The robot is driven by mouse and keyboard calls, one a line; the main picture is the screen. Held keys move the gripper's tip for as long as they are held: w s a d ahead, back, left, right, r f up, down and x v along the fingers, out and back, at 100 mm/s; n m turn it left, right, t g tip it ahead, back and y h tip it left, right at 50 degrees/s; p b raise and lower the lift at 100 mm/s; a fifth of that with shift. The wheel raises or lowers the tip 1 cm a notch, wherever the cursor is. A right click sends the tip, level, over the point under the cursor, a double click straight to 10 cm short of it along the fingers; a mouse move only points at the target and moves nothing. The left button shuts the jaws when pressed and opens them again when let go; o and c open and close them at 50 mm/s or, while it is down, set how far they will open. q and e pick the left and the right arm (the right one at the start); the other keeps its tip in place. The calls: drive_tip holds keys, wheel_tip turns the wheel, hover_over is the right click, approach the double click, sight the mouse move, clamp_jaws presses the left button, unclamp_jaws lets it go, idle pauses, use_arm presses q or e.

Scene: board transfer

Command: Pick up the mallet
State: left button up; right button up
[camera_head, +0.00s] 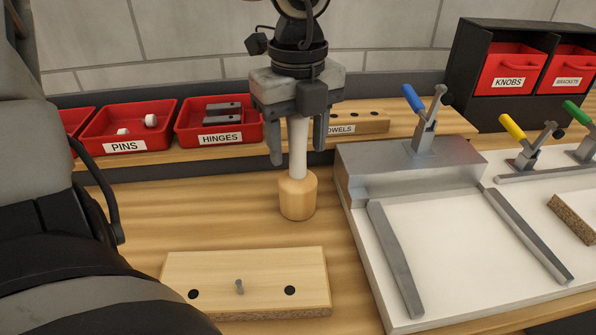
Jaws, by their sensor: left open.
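The mallet has a pale wooden head (297,198) and a white handle (298,148). It stands upright, head down, on the wooden bench behind the drilled board. My left gripper (297,155) points down over it from above. Its two grey fingers are apart, one on each side of the handle, with the handle's upper end hidden at the gripper body. A gap shows between each finger and the handle. My right gripper is not in view.
A drilled board with a peg (240,262) lies in front of the mallet. A white fixture (470,260) with metal rails and clamps stands right. Red bins, including HINGES (218,122) and PINS (125,130), line the back, with a DOWELS block (360,122) behind the gripper.

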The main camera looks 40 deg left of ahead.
use_arm(q)
clamp_jaws()
drive_tip(key=shift+r, duration=0.1)
